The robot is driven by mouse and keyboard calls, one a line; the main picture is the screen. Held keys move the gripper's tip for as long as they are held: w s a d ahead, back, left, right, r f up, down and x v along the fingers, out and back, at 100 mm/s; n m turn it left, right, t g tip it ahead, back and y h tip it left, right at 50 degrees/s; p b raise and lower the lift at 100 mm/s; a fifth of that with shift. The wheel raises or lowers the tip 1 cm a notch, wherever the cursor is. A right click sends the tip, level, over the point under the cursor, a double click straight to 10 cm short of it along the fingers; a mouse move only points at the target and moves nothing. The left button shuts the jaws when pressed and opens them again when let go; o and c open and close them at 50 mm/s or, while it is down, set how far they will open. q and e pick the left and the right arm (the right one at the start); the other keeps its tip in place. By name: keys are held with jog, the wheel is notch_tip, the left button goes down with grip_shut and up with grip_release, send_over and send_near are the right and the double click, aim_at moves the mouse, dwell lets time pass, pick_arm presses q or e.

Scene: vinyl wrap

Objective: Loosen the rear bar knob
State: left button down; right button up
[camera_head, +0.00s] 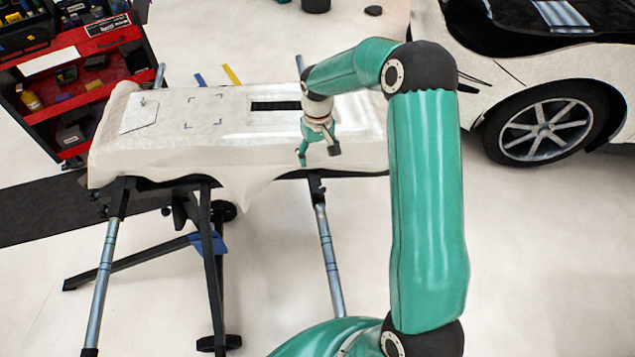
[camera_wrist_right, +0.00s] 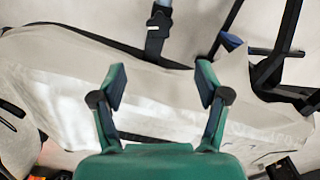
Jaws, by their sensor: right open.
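A white-wrapped panel (camera_head: 200,150) lies across a black stand with grey-blue bars. A black clamp (camera_head: 316,186) sits on the right-hand bar (camera_head: 329,255), under the panel's front edge. It also shows in the wrist view (camera_wrist_right: 157,25), where a small knob-like part can be made out at its top. I cannot tell for sure which knob is the rear bar one. My right gripper (camera_head: 318,152) is open and empty above the panel, apart from the clamp. In the wrist view its fingers (camera_wrist_right: 162,78) are spread, with the clamp beyond them. My left gripper is not in view.
A red tool cart (camera_head: 95,75) stands at the back left. A white car with a dark wheel (camera_head: 545,130) stands at the right. The stand's black legs (camera_head: 212,265) spread at the lower left. The floor right of the stand is free.

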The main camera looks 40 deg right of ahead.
aim_at(318, 188)
notch_tip(318, 188, down, 15)
jog(key=p, duration=0.2)
jog(key=shift+r+p, duration=0.2)
jog(key=shift+p, duration=0.15)
jog(key=shift+c, duration=0.2)
jog(key=c, duration=1.1)
